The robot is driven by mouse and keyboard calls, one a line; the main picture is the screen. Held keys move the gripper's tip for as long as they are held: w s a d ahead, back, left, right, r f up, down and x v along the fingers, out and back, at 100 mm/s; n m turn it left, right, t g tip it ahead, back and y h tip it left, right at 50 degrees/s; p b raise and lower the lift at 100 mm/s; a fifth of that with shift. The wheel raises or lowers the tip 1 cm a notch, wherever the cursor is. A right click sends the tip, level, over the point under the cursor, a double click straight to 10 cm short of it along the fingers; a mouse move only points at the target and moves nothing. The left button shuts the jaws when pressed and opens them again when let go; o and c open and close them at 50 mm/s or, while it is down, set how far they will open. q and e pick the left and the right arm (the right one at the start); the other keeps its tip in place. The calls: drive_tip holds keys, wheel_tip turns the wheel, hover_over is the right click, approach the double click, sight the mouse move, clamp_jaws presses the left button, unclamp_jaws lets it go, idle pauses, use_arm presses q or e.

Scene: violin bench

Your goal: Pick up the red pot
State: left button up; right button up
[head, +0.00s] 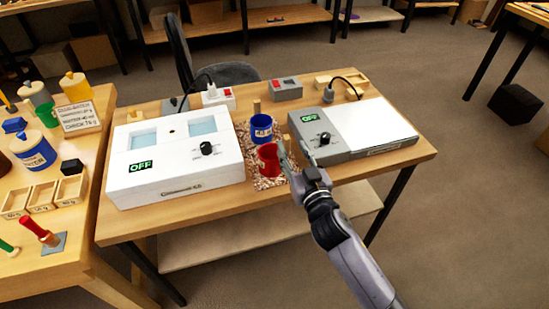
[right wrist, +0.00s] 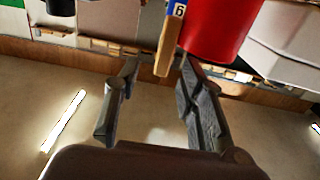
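The red pot (head: 268,159) stands on a speckled mat (head: 264,183) between two appliances, just in front of the blue pot (head: 261,130). My right gripper (head: 293,153) is right beside the red pot, on its right side. In the right wrist view the two fingers (right wrist: 158,72) are apart, and a light wooden handle (right wrist: 167,45) reaches between their tips without visible contact on both sides. The red pot (right wrist: 215,30) fills the top right there, close to one finger. Whether the handle joins the red pot is not clear. My left gripper is not in view.
A white appliance (head: 165,175) marked OFF stands left of the pots. A grey and white one (head: 370,125), also marked OFF, stands right, close to my right gripper. Switch boxes (head: 286,89) sit behind. A side table (head: 85,190) with pots and trays is at left.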

sight(288, 143)
drive_tip(key=x, duration=0.4)
drive_tip(key=shift+w+a, duration=0.25)
drive_tip(key=shift+w, duration=0.05)
drive_tip(key=shift+c, duration=0.3)
clamp_jaws()
